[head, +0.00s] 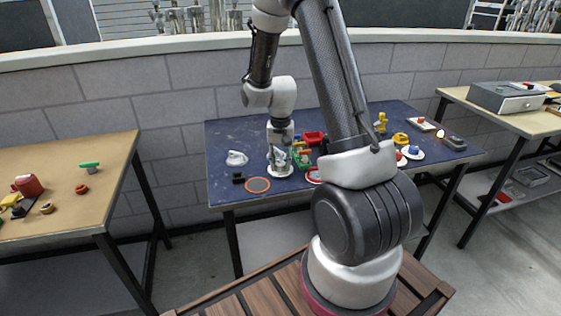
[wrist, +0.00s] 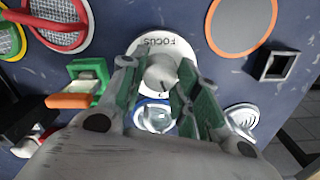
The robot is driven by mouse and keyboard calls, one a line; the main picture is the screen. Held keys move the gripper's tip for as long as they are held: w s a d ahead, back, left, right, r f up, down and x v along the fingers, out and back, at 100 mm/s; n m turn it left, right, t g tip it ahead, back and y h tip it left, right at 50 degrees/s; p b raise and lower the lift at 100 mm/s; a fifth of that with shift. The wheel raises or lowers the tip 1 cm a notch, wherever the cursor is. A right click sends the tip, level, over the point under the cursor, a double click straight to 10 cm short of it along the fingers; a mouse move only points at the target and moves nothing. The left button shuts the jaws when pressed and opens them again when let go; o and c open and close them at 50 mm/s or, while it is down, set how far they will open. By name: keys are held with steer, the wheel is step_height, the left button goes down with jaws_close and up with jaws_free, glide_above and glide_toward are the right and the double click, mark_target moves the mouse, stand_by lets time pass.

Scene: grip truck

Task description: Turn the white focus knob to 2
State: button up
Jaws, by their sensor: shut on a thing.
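The white focus knob sits on a white round dial plate (wrist: 186,47) marked FOCUS, on the blue table. In the wrist view the lettering appears upside down. My gripper (wrist: 160,88) points down over the dial, with its green-padded fingers on either side of the grey-white knob (wrist: 161,73), shut on it. In the head view my gripper (head: 280,158) stands over the dial plate (head: 280,171) near the front middle of the blue table (head: 225,138). The fingers hide much of the knob there. The number at the knob's pointer cannot be read.
An orange-rimmed disc (head: 258,185) and a black square holder (head: 238,178) lie left of the dial. A white piece (head: 237,158) lies further back. A green-and-orange part (wrist: 86,84) and red-rimmed items are close by on the other side. Side tables stand left and right.

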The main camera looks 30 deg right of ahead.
mark_target(281, 163)
steer(key=shift+m, duration=2)
steer(key=o, duration=1)
step_height(281, 163, up, 12)
